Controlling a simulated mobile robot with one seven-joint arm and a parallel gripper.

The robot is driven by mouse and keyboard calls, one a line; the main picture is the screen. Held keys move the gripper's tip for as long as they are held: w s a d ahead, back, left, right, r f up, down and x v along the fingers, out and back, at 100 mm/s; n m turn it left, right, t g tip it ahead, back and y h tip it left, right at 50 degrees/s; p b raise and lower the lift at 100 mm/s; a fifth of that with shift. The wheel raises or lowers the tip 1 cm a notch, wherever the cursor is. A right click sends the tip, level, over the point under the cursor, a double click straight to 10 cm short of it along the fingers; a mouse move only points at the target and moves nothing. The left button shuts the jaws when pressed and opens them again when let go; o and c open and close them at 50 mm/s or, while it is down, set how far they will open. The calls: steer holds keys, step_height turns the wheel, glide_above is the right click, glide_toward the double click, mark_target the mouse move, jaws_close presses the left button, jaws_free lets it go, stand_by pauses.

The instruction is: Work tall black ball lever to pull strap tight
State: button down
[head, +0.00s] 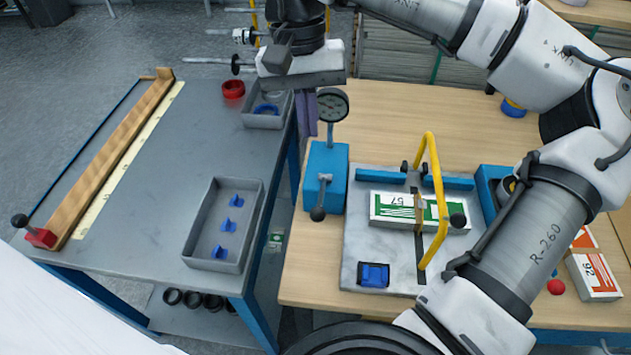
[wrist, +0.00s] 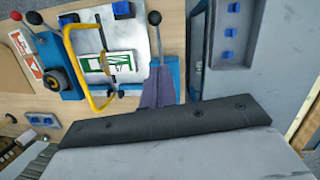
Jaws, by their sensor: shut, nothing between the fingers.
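The lever with a black ball (head: 318,213) is on the blue block (head: 333,160), which carries a round dial gauge (head: 332,105). In the wrist view the lever's black ball (wrist: 154,18) is beyond my fingertips. A white carton marked 57 with green stripes (head: 385,207) lies on the grey plate (head: 360,240), with a tan strap (head: 419,212) across it. A yellow hoop handle (head: 440,190) stands over the carton. My gripper (head: 308,132) is shut and empty, behind the gauge block in the head view. Its purple fingers also show in the wrist view (wrist: 158,75).
A grey bench (head: 150,190) at left holds a tray (head: 190,235) with blue clips and a wooden bar (head: 110,160). A gap separates it from the wooden table (head: 385,120). A red-ball lever (head: 556,287) and orange-striped carton (head: 597,275) are right, past my arm.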

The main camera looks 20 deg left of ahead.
steer(key=p, duration=0.2)
glide_above(322, 194)
steer(key=a, duration=0.1)
steer(key=w+a+x, duration=0.1)
steer(key=x, duration=0.6)
steer(key=s+f, duration=0.1)
steer(key=s+d+f+p, duration=0.1)
steer(key=s+f, duration=0.1)
steer(key=shift+s, duration=0.25)
steer(key=shift+f, duration=0.15)
